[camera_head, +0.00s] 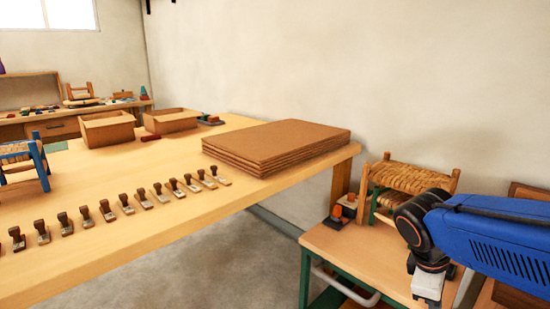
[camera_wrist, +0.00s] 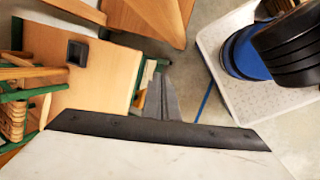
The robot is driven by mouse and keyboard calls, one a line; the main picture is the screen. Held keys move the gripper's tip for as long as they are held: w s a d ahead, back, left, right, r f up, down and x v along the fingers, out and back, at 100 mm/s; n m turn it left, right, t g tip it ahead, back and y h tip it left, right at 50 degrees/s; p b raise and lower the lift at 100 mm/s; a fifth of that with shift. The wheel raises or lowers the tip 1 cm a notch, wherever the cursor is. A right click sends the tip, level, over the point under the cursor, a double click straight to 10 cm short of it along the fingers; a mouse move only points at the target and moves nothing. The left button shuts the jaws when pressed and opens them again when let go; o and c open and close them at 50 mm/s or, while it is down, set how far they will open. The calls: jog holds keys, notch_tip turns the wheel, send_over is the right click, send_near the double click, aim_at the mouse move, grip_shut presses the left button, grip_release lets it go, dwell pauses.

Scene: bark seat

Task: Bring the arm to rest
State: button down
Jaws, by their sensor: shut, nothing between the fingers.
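My gripper (camera_wrist: 162,98) points down in the wrist view, its fingers shut together with nothing between them. In the head view my blue arm (camera_head: 490,240) comes in from the right edge, bent at a black joint, and the pale wrist part (camera_head: 428,287) hangs low beside the small wooden cart (camera_head: 325,243). The fingertips are hidden in that view. The cart's top (camera_wrist: 95,85) also shows in the wrist view, to the left of the fingers and apart from them as far as I can tell.
A woven-seat stool (camera_head: 410,178) stands on the cart beside my arm; its frame (camera_wrist: 30,95) shows at left in the wrist view. A small black block (camera_wrist: 77,52) lies on the cart. The long bench (camera_head: 110,235) holds brown boards (camera_head: 278,145), a row of stamp-like tools and boxes.

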jog(key=s+a+r+m+t+y, duration=0.1)
jog(key=s+a+m+t+y, duration=0.3)
jog(key=m, duration=0.6)
jog(key=shift+s+a+r, duration=0.3)
jog(key=shift+s+a, duration=0.15)
jog(key=shift+a, duration=0.5)
